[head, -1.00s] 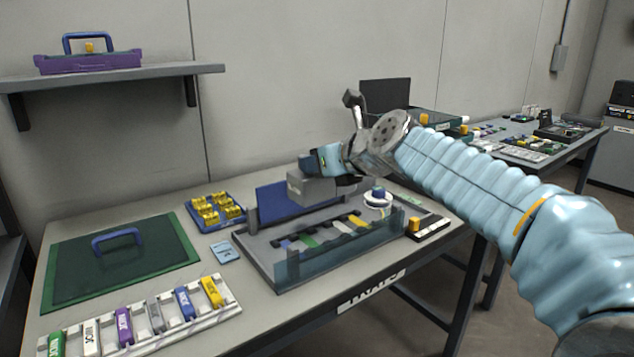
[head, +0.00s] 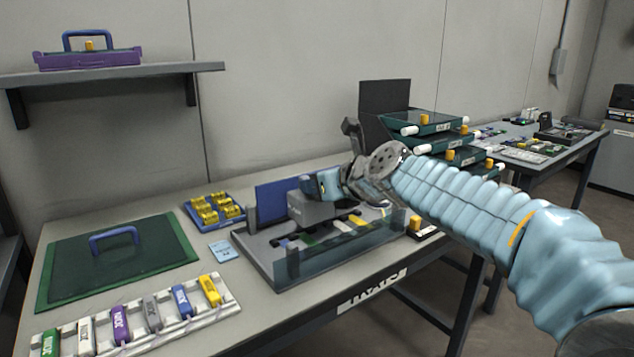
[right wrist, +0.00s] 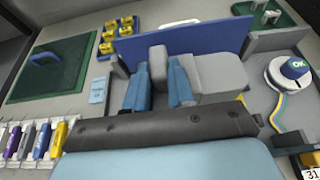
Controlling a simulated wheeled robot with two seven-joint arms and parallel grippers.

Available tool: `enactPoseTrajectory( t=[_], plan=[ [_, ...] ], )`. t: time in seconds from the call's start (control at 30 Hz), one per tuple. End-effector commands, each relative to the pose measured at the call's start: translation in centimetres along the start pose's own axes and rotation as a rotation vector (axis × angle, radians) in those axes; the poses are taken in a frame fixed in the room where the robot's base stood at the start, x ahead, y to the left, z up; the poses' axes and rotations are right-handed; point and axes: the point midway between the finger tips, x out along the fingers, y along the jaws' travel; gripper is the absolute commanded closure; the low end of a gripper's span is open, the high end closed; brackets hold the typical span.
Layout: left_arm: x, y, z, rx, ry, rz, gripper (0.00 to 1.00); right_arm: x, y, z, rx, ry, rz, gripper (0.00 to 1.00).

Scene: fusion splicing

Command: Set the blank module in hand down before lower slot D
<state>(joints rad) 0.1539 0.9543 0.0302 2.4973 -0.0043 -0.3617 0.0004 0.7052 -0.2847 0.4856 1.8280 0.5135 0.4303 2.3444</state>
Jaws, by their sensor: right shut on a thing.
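My right gripper (head: 326,184) has light-blue fingers and is shut on a grey blank module (head: 306,212). It holds the module over the open dark-grey tray (head: 262,268) with a see-through front wall. In the right wrist view the fingers (right wrist: 158,88) stand either side of a grey upright piece (right wrist: 158,62); a larger grey block (right wrist: 218,74) shows just right of them. Whether the module touches the tray is unclear. Green, white and yellow strips (head: 345,226) lie in the tray below. No slot D lettering is legible. My left gripper is out of view.
A blue upright panel (head: 284,199) stands behind the module.

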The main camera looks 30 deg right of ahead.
Motion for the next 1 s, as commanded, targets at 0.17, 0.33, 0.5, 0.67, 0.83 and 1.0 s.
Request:
enactPoseTrajectory(
  t=[0.17, 0.33, 0.5, 0.67, 0.83, 1.0],
  plan=[
    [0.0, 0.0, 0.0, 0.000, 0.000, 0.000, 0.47, 0.0, 0.0, 0.0, 0.000, 0.000, 0.000, 0.65],
    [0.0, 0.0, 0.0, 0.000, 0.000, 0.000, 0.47, 0.0, 0.0, 0.0, 0.000, 0.000, 0.000, 0.48],
    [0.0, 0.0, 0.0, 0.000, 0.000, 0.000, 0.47, 0.0, 0.0, 0.0, 0.000, 0.000, 0.000, 0.48],
    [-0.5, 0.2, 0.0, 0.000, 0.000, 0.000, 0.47, -0.4, 0.0, 0.9, -0.001, 0.000, 0.000, 0.48],
    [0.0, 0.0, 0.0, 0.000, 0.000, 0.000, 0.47, -3.3, 0.0, 1.1, -0.002, -0.003, -0.003, 0.48],
    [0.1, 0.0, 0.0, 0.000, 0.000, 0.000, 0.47, -7.6, 0.0, 1.2, -0.002, -0.003, -0.002, 0.48]
  ],
)
